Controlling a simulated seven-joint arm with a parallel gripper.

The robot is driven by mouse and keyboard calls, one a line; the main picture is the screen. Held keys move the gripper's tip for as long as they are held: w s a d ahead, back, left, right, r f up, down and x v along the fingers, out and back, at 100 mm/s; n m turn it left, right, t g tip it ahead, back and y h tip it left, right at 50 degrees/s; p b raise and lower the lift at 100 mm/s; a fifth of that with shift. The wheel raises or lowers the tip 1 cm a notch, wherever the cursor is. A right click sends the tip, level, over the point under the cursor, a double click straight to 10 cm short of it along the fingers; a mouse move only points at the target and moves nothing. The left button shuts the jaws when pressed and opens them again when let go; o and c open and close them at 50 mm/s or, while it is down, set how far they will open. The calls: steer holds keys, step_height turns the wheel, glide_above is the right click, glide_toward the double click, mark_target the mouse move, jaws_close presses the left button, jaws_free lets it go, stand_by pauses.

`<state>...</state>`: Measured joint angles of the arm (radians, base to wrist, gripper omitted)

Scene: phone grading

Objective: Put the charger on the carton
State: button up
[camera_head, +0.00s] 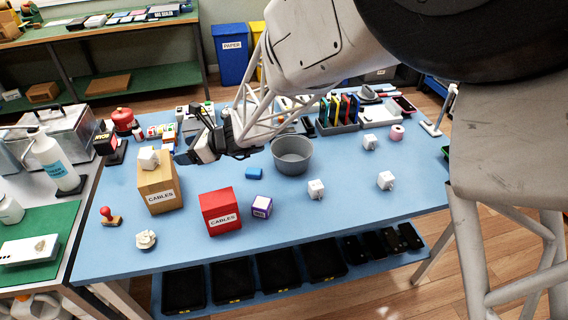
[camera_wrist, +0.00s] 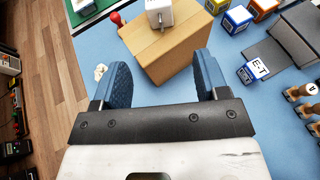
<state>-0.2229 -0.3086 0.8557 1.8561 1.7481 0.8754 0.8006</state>
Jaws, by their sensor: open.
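A brown carton labelled CABLES (camera_head: 160,192) stands upright at the left of the blue table. A white charger (camera_head: 149,159) sits on its top. In the wrist view the charger (camera_wrist: 158,12) rests on the carton's top face (camera_wrist: 165,42), beyond the fingertips and apart from them. My gripper (camera_head: 188,150) is open and empty, just right of the carton's top and close to it. In the wrist view its blue fingers (camera_wrist: 164,78) are spread wide. Other white chargers stand on the table: one at front centre (camera_head: 316,189), one at right (camera_head: 386,180), one further back (camera_head: 370,142).
A red CABLES box (camera_head: 221,213) and a small purple-and-white box (camera_head: 262,207) stand right of the carton. A grey bowl (camera_head: 292,160) is at mid-table. A red-handled stamp (camera_head: 109,217) and a white coil (camera_head: 146,239) lie at front left. The front right is fairly clear.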

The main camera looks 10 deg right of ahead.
steer(key=s+d+r+n+h, duration=0.4)
steer(key=s+d+n, duration=0.3)
steer(key=s+d, duration=0.2)
steer(key=s+d+r+n+g+h, duration=0.1)
steer(key=s+d+r+n+h, duration=0.3)
steer(key=s+d+n, duration=0.3)
steer(key=s+d+r+n+g+h, duration=0.1)
steer(key=s+d+r+n+h, duration=0.3)
steer(key=s+d+n, duration=0.4)
steer(key=s+d, duration=0.4)
steer(key=s, duration=0.4)
steer(key=shift+s+r+h, duration=0.2)
steer(key=shift+r+h, duration=0.15)
steer(key=shift+h, duration=0.05)
